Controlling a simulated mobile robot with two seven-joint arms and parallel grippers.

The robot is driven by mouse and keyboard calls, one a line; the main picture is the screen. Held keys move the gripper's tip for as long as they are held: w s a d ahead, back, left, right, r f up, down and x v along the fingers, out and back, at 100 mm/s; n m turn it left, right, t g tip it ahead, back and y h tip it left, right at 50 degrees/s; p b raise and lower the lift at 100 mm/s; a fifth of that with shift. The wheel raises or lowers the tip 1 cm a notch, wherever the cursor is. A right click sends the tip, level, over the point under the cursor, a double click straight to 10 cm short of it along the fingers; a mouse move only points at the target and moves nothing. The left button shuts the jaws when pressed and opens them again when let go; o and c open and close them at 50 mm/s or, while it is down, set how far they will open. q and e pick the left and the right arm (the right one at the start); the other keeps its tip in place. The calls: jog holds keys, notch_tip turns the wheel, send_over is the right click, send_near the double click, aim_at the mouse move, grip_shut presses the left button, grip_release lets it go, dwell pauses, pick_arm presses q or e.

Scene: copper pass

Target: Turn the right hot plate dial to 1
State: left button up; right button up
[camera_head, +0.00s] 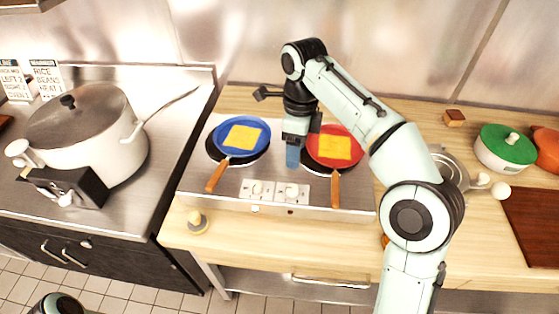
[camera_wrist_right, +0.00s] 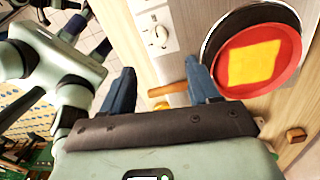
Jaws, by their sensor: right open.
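The right hot plate dial (camera_head: 291,192) is a white knob on a white plate at the front of the steel hot plate (camera_head: 228,194). A dial (camera_wrist_right: 157,38) also shows in the right wrist view, beyond the fingertips; its setting is too small to read. My right gripper (camera_head: 293,160) points down between the two pans, just behind the right dial. In the wrist view its blue fingers (camera_wrist_right: 158,72) are apart with nothing between them. The left dial (camera_head: 257,189) sits beside the right one.
A blue pan (camera_head: 221,133) and a red pan (camera_head: 350,160), each with a yellow slice, stand on the hot plate, handles toward the front. A large pot (camera_head: 92,132) stands left. A green-lidded pot (camera_head: 502,147) stands right. The wooden counter's front strip is mostly clear.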

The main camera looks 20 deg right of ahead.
jog(key=b, duration=0.2)
send_over(293, 188)
jog(key=f, duration=0.4)
jog(key=shift+d+f, duration=0.2)
jog(key=shift+d, duration=0.15)
jog(key=f+b, duration=0.2)
jog(key=f, duration=0.5)
jog(key=shift+a+f, duration=0.15)
jog(key=shift+a, duration=0.05)
jog(key=shift+f, duration=0.5)
pick_arm(q)
jog(key=f, duration=0.1)
jog(key=s+f, duration=0.1)
jog(key=f, duration=0.1)
jog(key=s+f, duration=0.1)
jog(key=f, duration=0.1)
jog(key=shift+s, duration=0.1)
pick_arm(e)
jog(key=shift+a, duration=0.1)
jog(key=c, duration=1)
